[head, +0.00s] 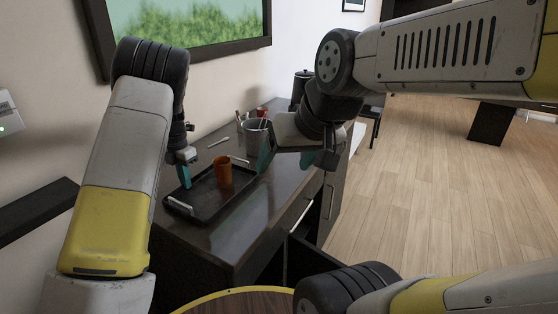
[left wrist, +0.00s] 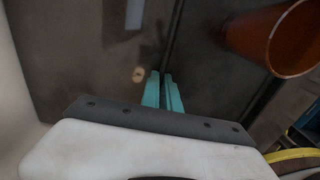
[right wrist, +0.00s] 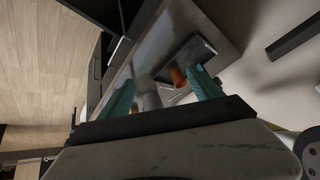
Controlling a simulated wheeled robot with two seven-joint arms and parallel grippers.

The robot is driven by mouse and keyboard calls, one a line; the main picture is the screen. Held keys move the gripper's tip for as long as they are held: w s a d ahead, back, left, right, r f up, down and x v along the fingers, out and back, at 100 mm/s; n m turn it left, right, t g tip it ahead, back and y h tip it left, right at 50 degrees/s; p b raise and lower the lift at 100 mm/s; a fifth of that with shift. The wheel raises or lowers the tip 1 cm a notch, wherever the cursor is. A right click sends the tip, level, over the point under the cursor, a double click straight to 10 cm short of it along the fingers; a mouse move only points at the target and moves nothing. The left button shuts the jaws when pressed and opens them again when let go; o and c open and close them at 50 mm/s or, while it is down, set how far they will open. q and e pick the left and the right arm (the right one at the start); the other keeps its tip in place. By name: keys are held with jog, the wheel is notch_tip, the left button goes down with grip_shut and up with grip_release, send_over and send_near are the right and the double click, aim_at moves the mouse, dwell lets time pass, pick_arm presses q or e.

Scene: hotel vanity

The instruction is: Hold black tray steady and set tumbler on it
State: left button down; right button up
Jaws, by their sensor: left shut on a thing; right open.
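The black tray (head: 203,207) lies on the dark vanity top, with a pale handle at its near end. An orange-brown tumbler (head: 222,172) stands upright on it; the tumbler also shows in the left wrist view (left wrist: 290,42) and the right wrist view (right wrist: 178,77). My left gripper (head: 184,174) is at the tray's left long edge, its teal fingers (left wrist: 162,92) close together with the tray rim between them. My right gripper (head: 286,153) is open and empty, up and to the right of the tumbler, not touching it.
A grey cup (head: 255,137) with thin items stands behind the tray. A pale stick (head: 218,142) lies on the vanity top. A dark canister (head: 302,84) stands further back. A drawer (head: 300,258) is open at the vanity's front. The near vanity top (head: 235,240) is clear.

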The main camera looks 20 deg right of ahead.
pick_arm(q)
jog(key=c, duration=1.5)
grip_release()
pick_arm(e)
jog(key=shift+s+a+r, duration=0.15)
jog(key=shift+s, duration=0.75)
